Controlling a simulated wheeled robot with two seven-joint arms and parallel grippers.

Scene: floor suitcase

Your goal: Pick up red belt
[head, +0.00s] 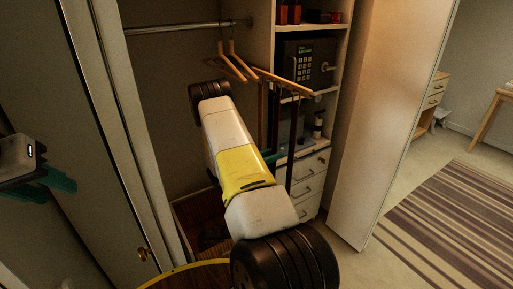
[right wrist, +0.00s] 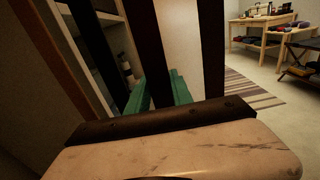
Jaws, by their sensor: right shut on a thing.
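Several dark strap-like belts hang from the closet; one hanging belt (head: 293,140) shows right of my right gripper (head: 274,157) in the head view. In the right wrist view, the teal fingers of my right gripper (right wrist: 160,94) are closed around a dark hanging belt (right wrist: 150,45). Its colour looks almost black in this light, so I cannot tell that it is red. Another dark strap (right wrist: 212,50) hangs just to the right. My left gripper (head: 45,185) is at the far left edge, empty as far as visible, away from the belts.
Orange hangers (head: 232,62) hang on a rod (head: 185,28). A black safe (head: 305,63) sits on a shelf above white drawers (head: 305,180). An open closet door (head: 375,110) stands to the right. A striped rug (head: 455,215) lies on the floor beyond it.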

